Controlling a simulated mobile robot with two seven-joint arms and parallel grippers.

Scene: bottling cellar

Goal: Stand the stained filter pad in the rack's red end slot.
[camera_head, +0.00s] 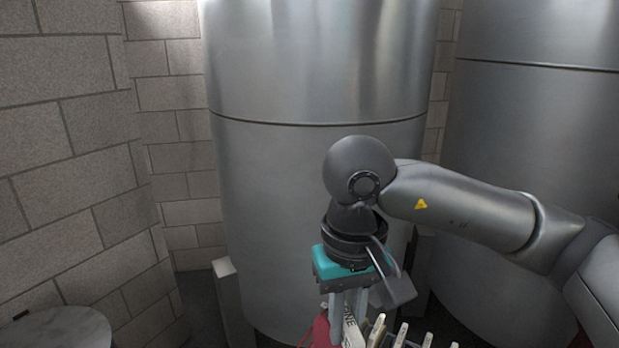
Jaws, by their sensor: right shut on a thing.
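My right gripper (346,338) points down at the bottom edge of the head view, below its teal block. Its fingers are shut on a pale, narrow thing, which looks like a filter pad; its lower part is cut off by the frame and no stain shows. Dark letters show on a pale surface at the fingers. A red part (320,331), which looks like the rack's red end, shows just left of the fingers. Several cream upright pieces (402,335), which look like pads in the rack, stand to the right. The rack's lower part is out of frame. My left gripper is not in view.
A large steel tank (300,190) stands behind my right gripper, and a second tank (530,170) stands at the right. A block wall (70,170) fills the left. A round grey top (60,332) shows at the lower left.

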